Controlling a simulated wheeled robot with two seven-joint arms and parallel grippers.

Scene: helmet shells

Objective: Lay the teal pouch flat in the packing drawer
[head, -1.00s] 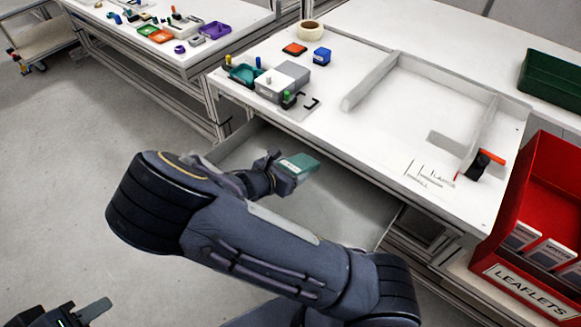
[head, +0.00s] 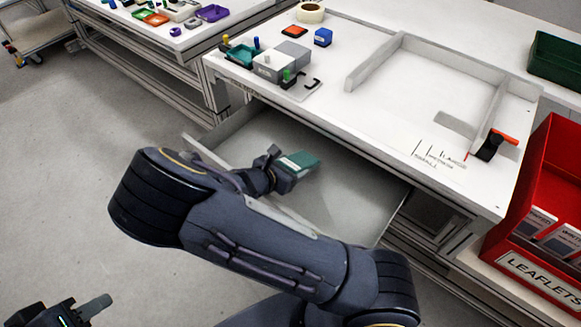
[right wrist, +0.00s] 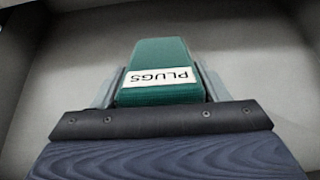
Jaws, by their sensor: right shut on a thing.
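The teal pouch (head: 299,162) has a white label reading "PLUGS", upside down in the right wrist view (right wrist: 165,58). My right gripper (head: 290,170) is shut on it, with a finger on either side (right wrist: 160,88). The packing drawer (head: 345,198) is pulled open below the bench, and its pale grey floor looks bare. The pouch is over the drawer; I cannot tell how high. My right arm hides the drawer's near side. My left gripper (head: 92,310) is at the lower left, away from the drawer. One finger shows clearly, so its opening is unclear.
The white bench top (head: 390,120) overhangs the back of the drawer. A red leaflet bin (head: 550,200) stands at the right. Open floor lies at the left.

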